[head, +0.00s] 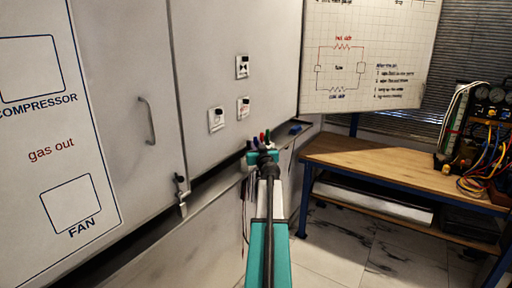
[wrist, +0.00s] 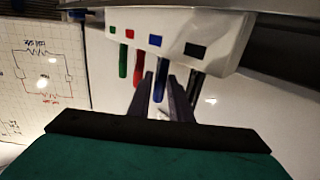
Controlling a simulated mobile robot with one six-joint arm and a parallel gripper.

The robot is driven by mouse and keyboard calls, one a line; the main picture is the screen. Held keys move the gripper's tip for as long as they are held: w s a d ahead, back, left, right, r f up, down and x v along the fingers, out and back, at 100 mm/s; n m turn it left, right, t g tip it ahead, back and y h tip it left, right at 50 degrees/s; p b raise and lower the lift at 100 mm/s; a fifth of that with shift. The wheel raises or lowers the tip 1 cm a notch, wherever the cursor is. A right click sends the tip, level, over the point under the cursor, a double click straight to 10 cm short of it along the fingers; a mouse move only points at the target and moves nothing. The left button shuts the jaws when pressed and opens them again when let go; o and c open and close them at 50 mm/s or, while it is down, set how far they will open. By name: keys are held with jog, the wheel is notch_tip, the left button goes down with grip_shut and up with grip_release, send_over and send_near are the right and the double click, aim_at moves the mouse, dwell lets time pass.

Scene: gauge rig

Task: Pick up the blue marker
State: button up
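The blue marker (wrist: 160,82) sits in a white marker holder (wrist: 226,34), in line with a blue square on it. The wrist view appears upside down, so the marker seems to hang there. My gripper (wrist: 161,78) is open, with one dark finger on each side of the blue marker. A narrow gap seems to show on both sides of the marker. In the head view my gripper (head: 264,154) is at the row of markers, and its body hides most of the holder.
The red marker (wrist: 139,68) and green marker (wrist: 123,60) stand on one side of the blue one, the black marker (wrist: 195,88) on the other, close to my fingers. A grey cabinet (head: 220,60) is behind. A wooden bench (head: 375,163) stands at right.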

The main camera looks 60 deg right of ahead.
jog(key=shift+w+d, duration=0.5)
jog(key=shift+w, duration=0.05)
grip_shut()
